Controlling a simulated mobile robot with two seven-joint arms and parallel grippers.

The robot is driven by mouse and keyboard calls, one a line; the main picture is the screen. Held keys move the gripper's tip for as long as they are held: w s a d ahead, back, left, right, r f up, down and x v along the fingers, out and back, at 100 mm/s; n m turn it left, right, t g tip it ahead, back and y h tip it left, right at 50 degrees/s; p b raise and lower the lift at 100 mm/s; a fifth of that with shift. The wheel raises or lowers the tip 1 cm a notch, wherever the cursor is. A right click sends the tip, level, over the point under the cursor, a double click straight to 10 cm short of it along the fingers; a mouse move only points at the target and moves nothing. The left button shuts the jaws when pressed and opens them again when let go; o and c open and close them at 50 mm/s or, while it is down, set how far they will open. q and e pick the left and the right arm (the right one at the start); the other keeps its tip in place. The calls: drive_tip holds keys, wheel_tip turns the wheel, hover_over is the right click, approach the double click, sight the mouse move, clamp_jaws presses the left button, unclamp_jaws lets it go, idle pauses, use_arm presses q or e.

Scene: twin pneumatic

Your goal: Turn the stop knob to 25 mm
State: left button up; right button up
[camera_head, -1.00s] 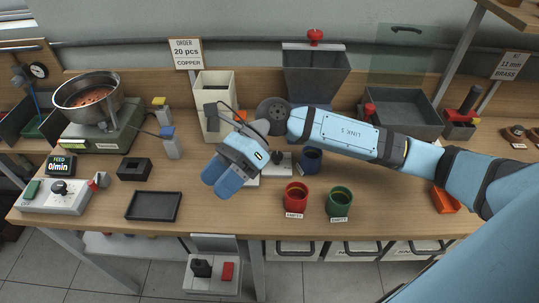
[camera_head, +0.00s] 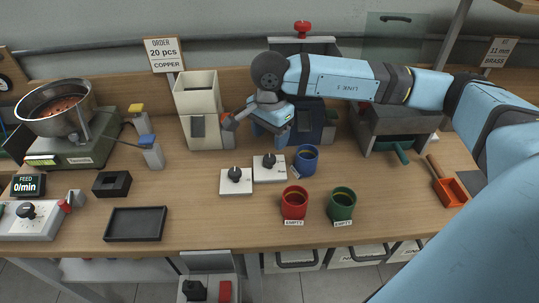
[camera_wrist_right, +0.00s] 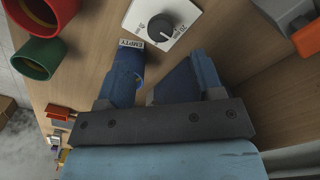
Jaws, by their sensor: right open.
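Two black knobs on white plates sit mid-table in the head view: a left knob (camera_head: 235,174) and a right knob (camera_head: 269,160). Their labels are too small to read there, so I cannot tell which is the stop knob. In the wrist view a black knob (camera_wrist_right: 161,28) on a white plate with a number scale lies beyond my fingers. My right gripper (camera_wrist_right: 160,80) is open and empty, apart from that knob. In the head view its hand (camera_head: 272,114) is above the back of the table, behind the knobs. My left gripper is not in view.
A blue cup (camera_head: 306,159) stands right beside the right knob's plate. Red (camera_head: 294,203) and green (camera_head: 342,204) cups stand in front. A beige bin (camera_head: 197,108) stands behind the knobs. A black tray (camera_head: 136,224) lies at front left.

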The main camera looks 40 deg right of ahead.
sight(269, 158)
wheel_tip(269, 158, down, 7)
drive_tip(key=shift+f, duration=0.15)
drive_tip(key=c, duration=0.9)
